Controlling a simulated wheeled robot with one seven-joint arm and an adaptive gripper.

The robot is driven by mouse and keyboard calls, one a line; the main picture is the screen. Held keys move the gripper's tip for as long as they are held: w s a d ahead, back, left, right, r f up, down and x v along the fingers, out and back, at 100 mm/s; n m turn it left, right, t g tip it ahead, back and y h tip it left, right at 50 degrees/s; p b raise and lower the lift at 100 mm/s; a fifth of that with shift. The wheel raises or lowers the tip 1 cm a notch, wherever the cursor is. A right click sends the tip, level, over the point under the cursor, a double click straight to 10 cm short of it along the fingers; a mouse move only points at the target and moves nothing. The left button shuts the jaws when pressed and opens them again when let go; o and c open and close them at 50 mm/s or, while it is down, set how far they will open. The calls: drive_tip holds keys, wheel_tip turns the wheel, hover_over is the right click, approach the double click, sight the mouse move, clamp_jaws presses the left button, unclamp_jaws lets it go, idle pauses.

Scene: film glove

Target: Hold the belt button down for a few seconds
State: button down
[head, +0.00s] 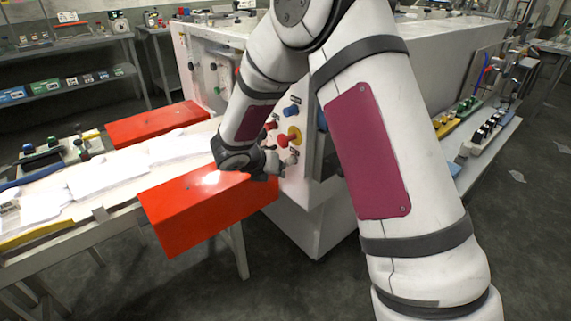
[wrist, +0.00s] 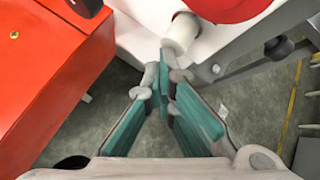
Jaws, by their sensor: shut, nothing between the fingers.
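The white machine's side panel (head: 292,177) carries several buttons and knobs. In the wrist view a white round button (wrist: 184,31) stands out from the panel, below a large red button (wrist: 220,8). My gripper (wrist: 166,78) is shut and empty, its tips close to the white button; I cannot tell if they touch. In the head view my gripper (head: 272,165) is partly hidden by my wrist.
A red guard box (head: 205,205) stands just left of my gripper, and another red box (head: 155,123) lies beyond the conveyor. White sheets (head: 95,180) lie on the conveyor. A dark knob (wrist: 278,47) juts out at the right in the wrist view. The floor below is clear.

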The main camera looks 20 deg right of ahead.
drive_tip(key=shift+s+a, duration=0.2)
drive_tip(key=shift+a, duration=0.4)
drive_tip(key=shift+s+a, duration=0.25)
drive_tip(key=shift+a, duration=0.55)
drive_tip(key=shift+s+a, duration=0.3)
drive_tip(key=shift+a, duration=0.5)
drive_tip(key=shift+s+a, duration=0.25)
drive_tip(key=shift+a, duration=0.55)
drive_tip(key=s+d+r+m+g+p, duration=0.2)
drive_tip(key=s+d+r+m, duration=0.2)
drive_tip(key=s+r+m, duration=0.5)
drive_tip(key=s+d+r+m+g+p, duration=0.1)
drive_tip(key=s+d+r+m+p, duration=0.4)
drive_tip(key=s+r, duration=0.6)
drive_tip(key=s+a+r+m+y, duration=0.2)
drive_tip(key=s+r+m, duration=0.1)
drive_tip(key=s+m, duration=0.2)
drive_tip(key=s+a+r+m+t+y+p, duration=0.1)
drive_tip(key=s+a+r+m+y, duration=0.1)
drive_tip(key=s+m, duration=0.3)
drive_tip(key=s+a+r+m+y+p, duration=0.1)
drive_tip(key=s+a+r+m+y, duration=0.1)
drive_tip(key=s, duration=0.7)
wheel_tip(320, 180, up, 2)
drive_tip(key=m+y, duration=0.1)
drive_tip(key=m, duration=0.2)
drive_tip(key=shift+s+a+t+y, duration=0.3)
drive_tip(key=shift+s+a, duration=0.1)
